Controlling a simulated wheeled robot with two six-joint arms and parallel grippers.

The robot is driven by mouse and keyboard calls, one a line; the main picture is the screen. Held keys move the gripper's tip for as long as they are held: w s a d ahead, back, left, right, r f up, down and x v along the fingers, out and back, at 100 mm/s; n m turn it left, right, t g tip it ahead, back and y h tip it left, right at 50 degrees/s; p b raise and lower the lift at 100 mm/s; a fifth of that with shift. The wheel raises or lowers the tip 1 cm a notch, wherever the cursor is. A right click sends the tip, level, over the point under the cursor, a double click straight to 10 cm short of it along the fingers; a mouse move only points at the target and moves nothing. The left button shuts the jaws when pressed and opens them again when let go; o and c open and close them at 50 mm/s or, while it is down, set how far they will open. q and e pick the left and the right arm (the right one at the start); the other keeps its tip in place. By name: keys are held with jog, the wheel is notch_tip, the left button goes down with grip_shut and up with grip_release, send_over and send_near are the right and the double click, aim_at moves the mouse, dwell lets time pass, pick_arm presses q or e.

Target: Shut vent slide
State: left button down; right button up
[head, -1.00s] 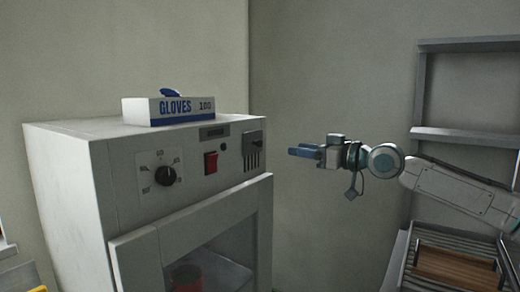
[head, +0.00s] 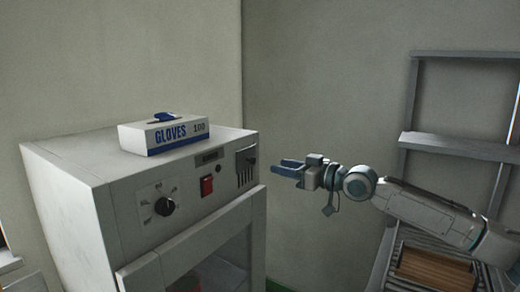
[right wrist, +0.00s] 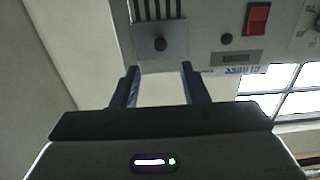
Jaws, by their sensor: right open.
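The vent slide is a small plate with a dark knob (right wrist: 160,44), on the right end of the cabinet's front panel. In the head view the vent plate (head: 246,157) sits above several dark slots that show uncovered. In the right wrist view, which is upside down, the slots (right wrist: 157,9) lie above the knob. My right gripper (head: 283,168) is open and empty, just right of the vent and apart from it. In the right wrist view its two fingers (right wrist: 158,75) point toward the plate, one on each side of the knob. My left gripper is not in view.
The white cabinet (head: 68,190) carries a glove box (head: 178,138) on top. Its panel has a red switch (head: 207,186) and a black dial (head: 164,206) left of the vent. A grey rack (head: 460,146) and a wooden slatted board (head: 435,271) stand at the right.

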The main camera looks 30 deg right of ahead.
aim_at(254, 160)
pick_arm(q)
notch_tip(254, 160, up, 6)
jog(key=p, duration=0.5)
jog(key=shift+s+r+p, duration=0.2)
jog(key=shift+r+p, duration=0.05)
jog(key=shift+p, duration=0.1)
pick_arm(e)
jog(key=shift+x, duration=4.1)
jog(key=shift+c, duration=0.2)
grip_shut()
